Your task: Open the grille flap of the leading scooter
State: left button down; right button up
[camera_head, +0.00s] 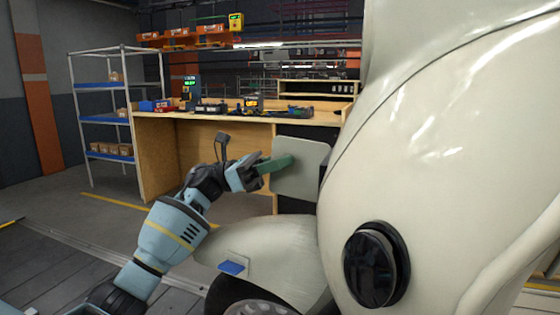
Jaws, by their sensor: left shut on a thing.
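The cream scooter (450,150) fills the right of the head view, very close. A grey-white flap (311,172) stands out from the scooter's left side, swung away from the body. A green handle (275,163) is on its face. My left gripper (262,170) is shut on the green handle, at its left end. Its blue arm comes in from the lower left. A dark opening shows at the flap's right edge, partly hidden. My right gripper is not in view.
The scooter's front fender (275,255) and wheel (260,308) lie below the flap. A round black lamp (372,265) juts from the body. A wooden workbench (160,165) and a metal shelf (85,85) stand behind. The floor left of my arm is clear.

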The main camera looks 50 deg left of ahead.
pick_arm(q)
jog(key=c, duration=1.5)
grip_release()
jog(key=shift+w+a+r, duration=0.1)
jog(key=shift+w+a, duration=0.05)
jog(key=shift+a, duration=0.1)
jog(key=shift+c, duration=0.2)
jog(key=shift+o, duration=1.2)
jog(key=shift+w+d, duration=0.1)
jog(key=shift+w, duration=0.15)
jog(key=b+v, duration=0.1)
jog(key=v, duration=0.7)
jog(key=shift+d, duration=0.2)
